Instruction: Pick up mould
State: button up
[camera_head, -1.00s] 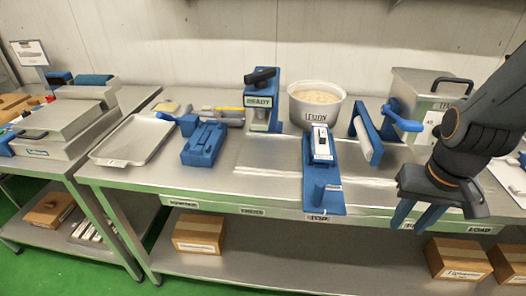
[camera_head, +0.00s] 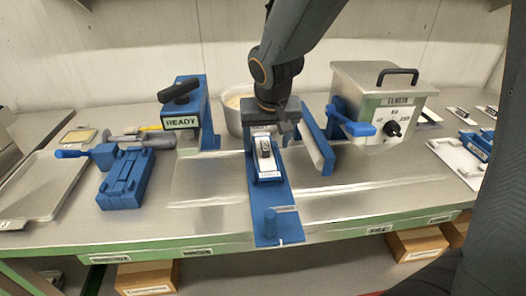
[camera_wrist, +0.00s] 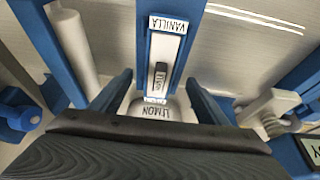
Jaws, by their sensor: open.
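No thing is plainly marked as the mould; the likeliest is a narrow pale piece with a dark centre (camera_head: 265,150), lying on the blue rail stand (camera_head: 276,212). In the wrist view the pale piece (camera_wrist: 167,52) runs up the blue rail and bears a VANILLA label at its top end. A silver-pale part with a LEMON label (camera_wrist: 155,111) shows below it. My gripper (camera_wrist: 157,90) is open, with one blue finger on either side of this lower part. I cannot tell whether the fingers touch anything. In the head view my gripper is over the back of the rail stand, its fingertips hidden.
Left of the stand are a blue READY press (camera_head: 188,122), a blue block fixture (camera_head: 125,178) and a metal tray (camera_head: 45,187). A pale roller bar (camera_head: 316,145) and a metal machine (camera_head: 378,100) stand close right.

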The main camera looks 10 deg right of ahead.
aim_at(265, 153)
jog(key=shift+w+p+x, duration=0.15)
jog(key=shift+x, duration=1.75)
jog(key=shift+w+p+x, duration=0.15)
jog(key=shift+x, duration=1.75)
jog(key=shift+a+b, duration=0.1)
jog(key=shift+b, duration=0.2)
jog(key=c, duration=1.5)
